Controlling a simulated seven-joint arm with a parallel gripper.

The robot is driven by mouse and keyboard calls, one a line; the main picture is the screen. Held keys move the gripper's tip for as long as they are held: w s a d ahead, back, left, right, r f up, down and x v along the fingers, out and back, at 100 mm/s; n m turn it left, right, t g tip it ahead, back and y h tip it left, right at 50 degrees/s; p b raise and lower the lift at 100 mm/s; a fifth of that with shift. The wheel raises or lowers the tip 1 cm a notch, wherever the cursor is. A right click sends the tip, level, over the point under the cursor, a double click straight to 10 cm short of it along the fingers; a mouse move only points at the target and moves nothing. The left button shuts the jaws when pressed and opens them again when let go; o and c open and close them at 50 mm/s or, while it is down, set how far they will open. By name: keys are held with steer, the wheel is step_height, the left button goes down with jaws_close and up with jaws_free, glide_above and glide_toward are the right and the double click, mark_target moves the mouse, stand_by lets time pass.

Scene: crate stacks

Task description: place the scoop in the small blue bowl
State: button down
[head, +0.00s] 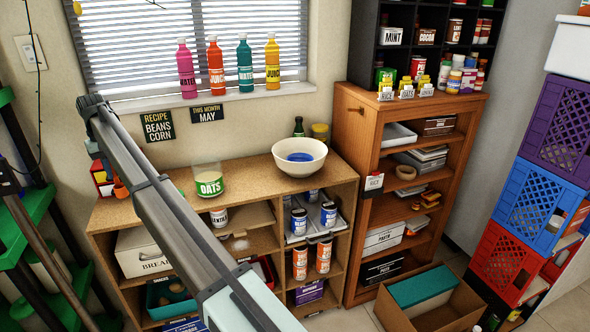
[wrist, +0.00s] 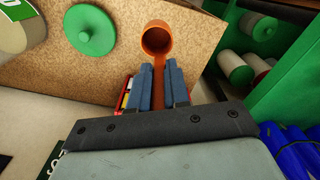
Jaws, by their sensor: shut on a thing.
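The orange scoop (wrist: 156,38) is in the wrist view, its round cup beyond my fingertips and its handle between them. My gripper (wrist: 159,75) is shut on that handle, above the wooden top near its edge. The scoop also shows in the head view (head: 121,190), at the left end of the low shelf; my gripper there is mostly hidden behind my arm. The small blue bowl (head: 300,157) sits inside a larger white bowl (head: 300,171) at the right of the shelf top. Only its upper part shows.
An open oats jar (head: 208,180) stands on the low shelf top (head: 250,172), between scoop and bowls. A green lid (wrist: 90,29) lies on the top in the wrist view. A red box (head: 102,180) is close to the scoop. A dark bottle (head: 298,127) stands behind the bowls.

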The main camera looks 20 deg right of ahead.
steer(key=s+d+f+m, duration=0.2)
steer(key=s+d+f, duration=0.8)
steer(key=d, duration=0.6)
steer(key=s+d+f+m, duration=0.1)
steer(key=s+d+f, duration=0.7)
steer(key=s+d, duration=0.6)
steer(key=s+d+f+m, duration=0.2)
steer(key=s+d+f, duration=0.7)
steer(key=d, duration=0.9)
steer(key=w+d+r+n, duration=0.2)
steer(key=w+r+n, duration=0.1)
steer(key=w+r, duration=1.15)
steer(key=w+d+r+n, duration=0.3)
steer(key=w+r, duration=1.1)
steer(key=w, duration=0.1)
steer(key=w+d+m, duration=0.6)
steer(key=w+d, duration=0.6)
steer(key=f, duration=0.8)
steer(key=shift+s+a+f, duration=0.15)
steer(key=shift+a+f, duration=0.05)
steer(key=shift+f, duration=0.15)
steer(key=shift+f, duration=0.15)
